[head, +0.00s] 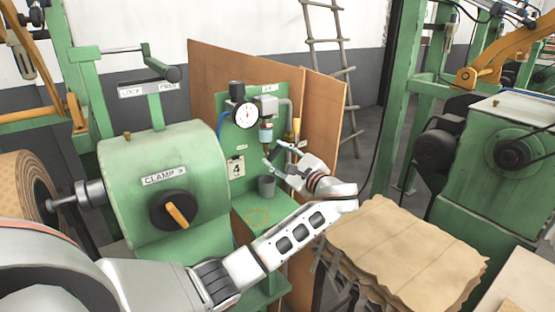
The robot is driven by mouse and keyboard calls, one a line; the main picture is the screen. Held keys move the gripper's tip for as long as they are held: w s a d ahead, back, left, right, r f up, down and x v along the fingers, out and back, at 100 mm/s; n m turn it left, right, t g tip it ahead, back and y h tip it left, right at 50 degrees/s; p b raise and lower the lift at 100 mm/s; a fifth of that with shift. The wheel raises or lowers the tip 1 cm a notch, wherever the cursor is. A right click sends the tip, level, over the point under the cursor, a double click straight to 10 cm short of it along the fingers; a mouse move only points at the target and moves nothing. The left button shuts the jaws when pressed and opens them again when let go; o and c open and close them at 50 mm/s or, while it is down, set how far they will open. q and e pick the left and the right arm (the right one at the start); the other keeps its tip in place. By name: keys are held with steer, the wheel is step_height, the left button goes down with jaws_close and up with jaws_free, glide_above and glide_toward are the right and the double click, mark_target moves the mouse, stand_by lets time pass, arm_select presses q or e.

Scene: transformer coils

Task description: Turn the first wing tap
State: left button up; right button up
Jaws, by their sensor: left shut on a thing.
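My left arm reaches in from the lower left, and its gripper (271,158) is at the green panel (225,143), just below the small filter bowl (266,136). The gripper is shut on a small brass-coloured part under the bowl, which appears to be the wing tap (266,150). The fingers hide much of the tap, so its angle cannot be told. A grey cup (266,187) stands below the fingers. My right gripper is not in view.
A round gauge (245,115), a "4" card (236,168) and a yellow-tipped part (296,126) are close around the gripper. The green clamp housing (160,190) stands left. Stacked brown sheets (405,250) lie right. A wooden board (325,115) stands behind.

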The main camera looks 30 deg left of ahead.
arm_select(q)
steer(key=shift+f+n+b, duration=0.25)
steer(key=shift+n+b, duration=0.3)
steer(key=shift+n, duration=0.35)
steer(key=shift+n+b, duration=0.3)
steer(key=shift+n, duration=0.2)
steer(key=n+b, duration=0.5)
steer(key=n, duration=0.1)
steer(key=shift+n, duration=0.5)
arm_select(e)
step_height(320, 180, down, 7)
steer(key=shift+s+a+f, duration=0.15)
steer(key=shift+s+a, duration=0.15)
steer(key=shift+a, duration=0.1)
arm_select(q)
steer(key=shift+r, duration=0.1)
